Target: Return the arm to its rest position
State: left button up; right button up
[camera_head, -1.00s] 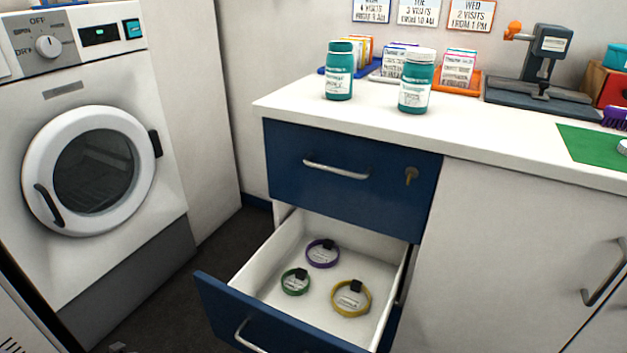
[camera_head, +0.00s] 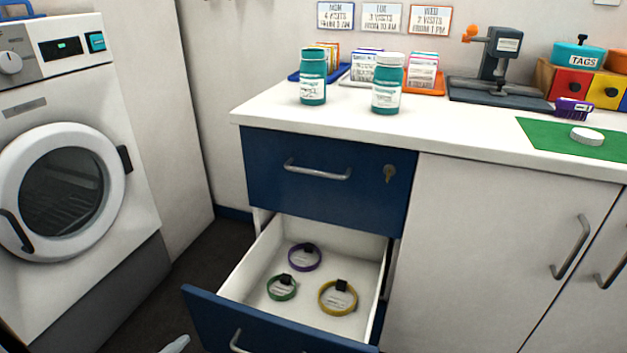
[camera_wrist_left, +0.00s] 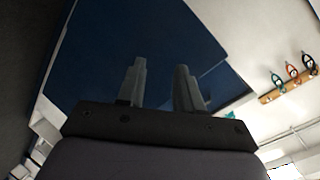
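My left gripper (camera_wrist_left: 160,72) shows in the left wrist view with its two fingers apart and nothing between them. A dark blue panel (camera_wrist_left: 160,30) fills the view beyond the fingers. In the head view only a small pale piece, perhaps part of my left arm or gripper, shows at the bottom edge, left of the open lower drawer (camera_head: 240,317). The drawer holds a purple band (camera_head: 305,257), a green band (camera_head: 282,288) and a yellow band (camera_head: 338,297), lying apart on its floor. My right gripper is in neither view.
The open drawer juts out below a shut blue drawer (camera_head: 325,180) with a key. A washer-like machine (camera_head: 65,190) stands left. Two teal bottles (camera_head: 313,78) (camera_head: 386,85) stand on the white counter (camera_head: 450,130). Dark floor shows between machine and drawer.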

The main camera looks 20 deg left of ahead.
pick_arm(q)
jog(key=s+d+r+n+g, duration=0.3)
jog(key=s+d+n+g, duration=0.7)
jog(key=s+d, duration=0.15)
jog(key=w+d+t+h+p, duration=0.1)
jog(key=w+d+t+h, duration=0.2)
jog(key=w+d+t, duration=0.4)
jog(key=a+r+y+p, duration=0.1)
jog(key=a+r+p, duration=0.1)
jog(key=r+p, duration=0.5)
jog(key=s+a+r+p, duration=0.1)
jog(key=a+r+p, duration=0.2)
jog(key=p, duration=1.1)
notch_tip(320, 180, up, 4)
jog(key=shift+s+f+g+y+p, duration=0.1)
jog(key=shift+s+g+y+p, duration=0.2)
jog(key=shift+y+p, duration=0.1)
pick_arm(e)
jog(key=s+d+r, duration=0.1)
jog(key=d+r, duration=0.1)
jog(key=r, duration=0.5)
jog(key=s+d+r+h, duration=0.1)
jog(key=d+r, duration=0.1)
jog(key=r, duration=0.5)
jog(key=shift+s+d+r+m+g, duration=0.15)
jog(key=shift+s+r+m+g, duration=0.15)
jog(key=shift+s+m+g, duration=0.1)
